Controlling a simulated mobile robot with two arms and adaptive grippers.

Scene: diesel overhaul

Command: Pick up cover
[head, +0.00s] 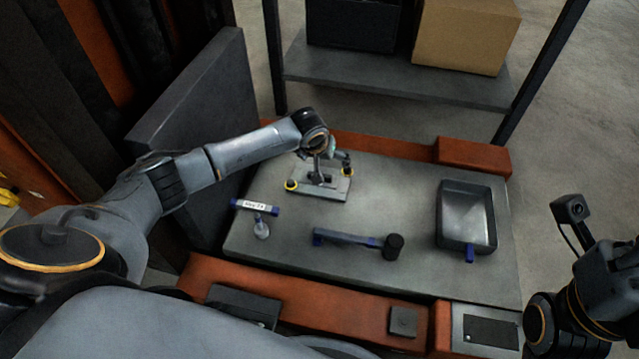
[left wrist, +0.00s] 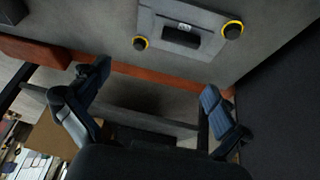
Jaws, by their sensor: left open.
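The cover (head: 309,187) looks like a flat grey plate with a dark handle and yellow-ringed knobs at its corners. It lies on the grey bench top, towards the back. In the left wrist view the cover (left wrist: 160,22) is at the top, beyond the fingers. My left gripper (head: 330,160) is over the cover's far side and partly hides it in the head view. In the left wrist view its fingers (left wrist: 155,95) are wide apart with nothing between them. My right arm is at the lower right, and its fingers do not show.
A dark hammer-like tool (head: 345,237) lies on the grey bench top (head: 300,258) in front of the cover. A labelled blue-ended item (head: 255,207) is at left, a dark tray (head: 466,187) at right. A shelf (head: 390,82) with boxes stands behind. An upright dark panel (head: 205,110) borders the left.

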